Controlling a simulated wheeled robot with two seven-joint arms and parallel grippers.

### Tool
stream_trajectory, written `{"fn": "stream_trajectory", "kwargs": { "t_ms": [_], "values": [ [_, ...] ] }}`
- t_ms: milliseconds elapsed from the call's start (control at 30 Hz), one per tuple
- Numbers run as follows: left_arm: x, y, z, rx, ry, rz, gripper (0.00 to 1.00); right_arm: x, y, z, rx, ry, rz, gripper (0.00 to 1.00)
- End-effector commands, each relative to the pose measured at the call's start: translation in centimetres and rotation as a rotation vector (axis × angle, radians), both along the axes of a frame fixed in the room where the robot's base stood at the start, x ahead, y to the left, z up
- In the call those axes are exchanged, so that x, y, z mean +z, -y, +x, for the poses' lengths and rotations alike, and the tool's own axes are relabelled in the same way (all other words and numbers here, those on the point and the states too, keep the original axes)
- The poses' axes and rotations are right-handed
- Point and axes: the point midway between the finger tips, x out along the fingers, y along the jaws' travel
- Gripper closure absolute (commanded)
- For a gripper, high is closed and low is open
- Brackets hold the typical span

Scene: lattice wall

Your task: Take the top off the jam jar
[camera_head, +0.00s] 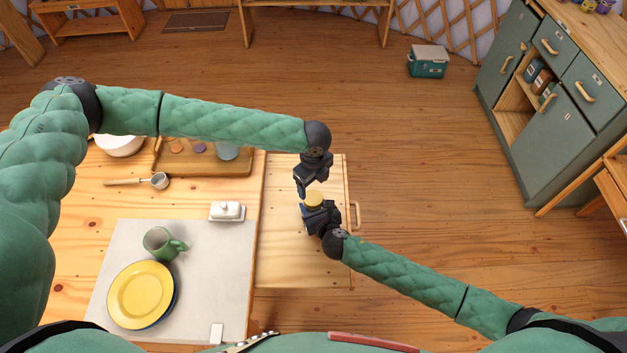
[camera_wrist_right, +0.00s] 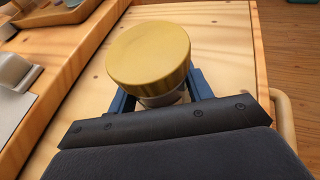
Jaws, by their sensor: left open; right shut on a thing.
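The jam jar's yellow lid (camera_head: 314,198) shows between my two grippers over the right part of the table. In the right wrist view the round, golden lid (camera_wrist_right: 149,53) sits on top of the jar (camera_wrist_right: 165,97), whose body is mostly hidden below it. My right gripper (camera_head: 313,209) is shut on the jar, with its blue fingers (camera_wrist_right: 158,92) on both sides below the lid. My left gripper (camera_head: 304,193) is open and empty, just above and beside the lid. I cannot tell if it touches the lid.
A light board (camera_head: 285,262) with a handle lies under the jar. A yellow plate (camera_head: 140,295), green mug (camera_head: 160,243) and white butter dish (camera_head: 227,211) stand to the left. A wooden tray (camera_head: 235,167) and scoop (camera_head: 140,181) lie farther back. Open floor is on the right.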

Motion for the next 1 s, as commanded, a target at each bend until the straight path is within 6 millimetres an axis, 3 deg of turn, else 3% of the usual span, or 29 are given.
{"fn": "stream_trajectory", "kwargs": {
  "t_ms": [300,500,900,933,1000],
  "values": [
    [-4.5,0.0,0.0,0.002,0.001,0.002,0.27,-0.2,0.0,-0.1,0.001,-0.003,-0.001,1.00],
    [-6.4,0.0,0.0,0.003,0.000,0.001,0.27,-0.2,0.0,-0.1,0.001,-0.003,-0.001,1.00],
    [-7.1,0.0,0.0,0.003,0.000,0.000,0.27,-0.2,0.0,-0.1,0.000,-0.003,-0.001,1.00],
    [-7.1,0.0,0.0,0.003,0.000,0.000,0.29,-0.2,0.0,-0.1,0.000,-0.003,-0.001,1.00],
    [-7.1,0.0,0.0,0.003,0.000,0.000,0.43,-0.2,0.0,-0.1,0.000,-0.003,-0.001,1.00]
  ]
}}
